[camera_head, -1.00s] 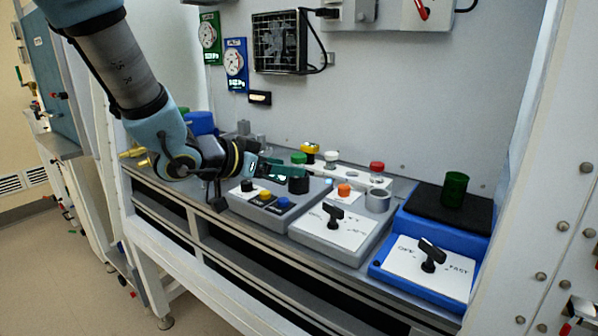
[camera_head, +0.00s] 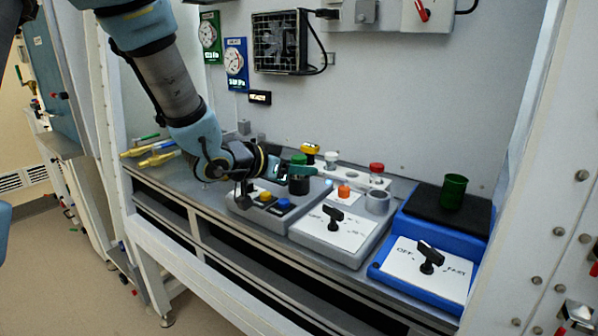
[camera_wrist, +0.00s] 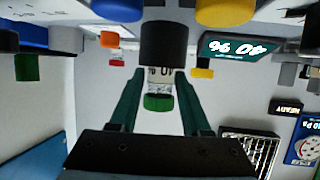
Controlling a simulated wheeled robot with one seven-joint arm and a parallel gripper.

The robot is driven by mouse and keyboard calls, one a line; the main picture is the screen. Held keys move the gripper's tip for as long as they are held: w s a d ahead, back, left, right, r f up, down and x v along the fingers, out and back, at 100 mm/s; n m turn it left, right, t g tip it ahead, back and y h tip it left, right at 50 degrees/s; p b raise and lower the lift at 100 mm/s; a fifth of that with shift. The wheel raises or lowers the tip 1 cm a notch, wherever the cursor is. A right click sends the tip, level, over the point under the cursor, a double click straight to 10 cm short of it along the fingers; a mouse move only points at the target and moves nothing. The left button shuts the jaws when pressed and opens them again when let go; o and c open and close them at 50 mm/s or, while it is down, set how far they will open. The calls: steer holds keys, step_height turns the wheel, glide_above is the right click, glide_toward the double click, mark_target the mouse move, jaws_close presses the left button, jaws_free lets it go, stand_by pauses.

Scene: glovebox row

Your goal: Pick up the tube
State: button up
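A small tube with a green cap (camera_head: 299,159) stands in a black holder (camera_head: 299,185) on the grey button box. In the wrist view, which appears upside down, the green cap (camera_wrist: 158,103) and a short clear part of the tube show below the black holder (camera_wrist: 163,45). My gripper (camera_head: 297,171) is level with the tube. In the wrist view its green fingers (camera_wrist: 156,88) are open, one on each side of the tube, with visible gaps. The tube's lower part is hidden in the holder.
A white rack (camera_head: 352,176) behind holds tubes with yellow (camera_head: 310,149), white (camera_head: 331,156) and red (camera_head: 376,168) caps. To the right are a switch box (camera_head: 345,236) and a blue device (camera_head: 395,262) bearing a green cup (camera_head: 453,191). Brass valves (camera_head: 150,152) sit at left.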

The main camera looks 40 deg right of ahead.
jaws_close()
stand_by(0.3)
step_height(320, 180, up, 10)
steer(key=shift+f+p, duration=0.1)
steer(key=shift+p, duration=0.35)
